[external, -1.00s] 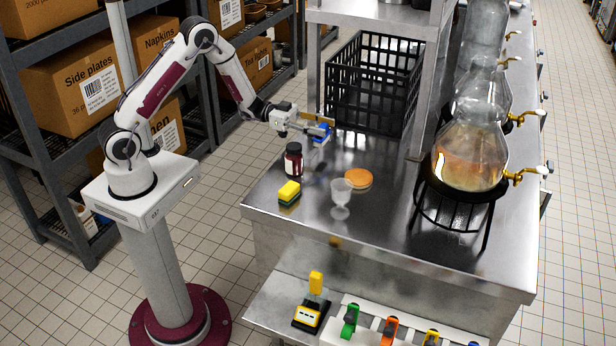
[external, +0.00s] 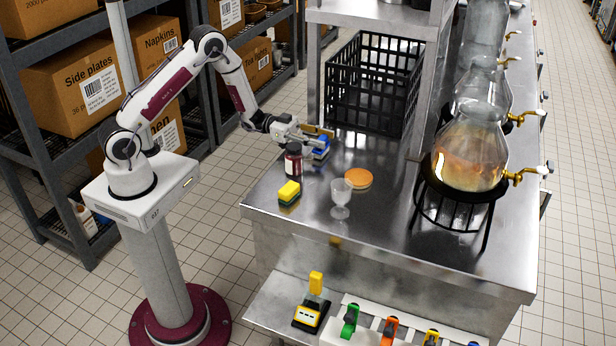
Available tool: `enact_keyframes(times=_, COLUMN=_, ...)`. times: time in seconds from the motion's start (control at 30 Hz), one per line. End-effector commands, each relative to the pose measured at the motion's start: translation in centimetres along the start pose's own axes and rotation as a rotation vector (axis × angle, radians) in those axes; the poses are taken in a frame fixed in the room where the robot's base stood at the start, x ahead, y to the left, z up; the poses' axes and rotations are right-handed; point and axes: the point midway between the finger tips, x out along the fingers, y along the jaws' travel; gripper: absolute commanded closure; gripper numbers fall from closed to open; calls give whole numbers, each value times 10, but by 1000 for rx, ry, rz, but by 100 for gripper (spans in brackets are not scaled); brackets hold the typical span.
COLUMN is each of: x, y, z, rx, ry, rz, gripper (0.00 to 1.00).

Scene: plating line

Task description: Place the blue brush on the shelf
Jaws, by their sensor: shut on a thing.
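The blue brush (external: 320,153) is at the left part of the steel counter, behind the dark jar. A tan strip (external: 319,130) shows just above the blue part and may belong to the brush. My gripper (external: 312,141) is shut on the brush, low over the counter. Whether the brush touches the counter is hard to tell. A steel shelf (external: 372,13) stands above the counter at the top. The lower shelf ledge (external: 272,308) runs along the counter's front.
A dark jar (external: 293,160) stands close in front of my gripper. A yellow-green sponge (external: 289,192), a clear goblet (external: 341,197) and an orange round (external: 358,178) stand nearby. A black crate (external: 375,85) is behind. Glass dispensers (external: 470,150) stand at right.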

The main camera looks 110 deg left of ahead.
Motion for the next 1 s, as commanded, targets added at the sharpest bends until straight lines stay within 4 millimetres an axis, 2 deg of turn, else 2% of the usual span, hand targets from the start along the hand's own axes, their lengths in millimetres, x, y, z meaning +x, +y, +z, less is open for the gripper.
enact_keyframes(times=0.17, x=0, y=0, z=4, rx=-1, ry=0, rz=0, gripper=82)
enact_keyframes(times=0.2, x=0, y=0, z=4, rx=0, ry=0, rz=0, gripper=52)
enact_keyframes(times=0.23, x=0, y=0, z=3, rx=0, ry=0, rz=0, gripper=44)
enact_keyframes(times=0.7, x=-2, y=0, z=3, rx=-1, ry=0, rz=0, gripper=43)
enact_keyframes(times=1.0, x=-26, y=0, z=3, rx=-1, ry=-1, rz=-2, gripper=43)
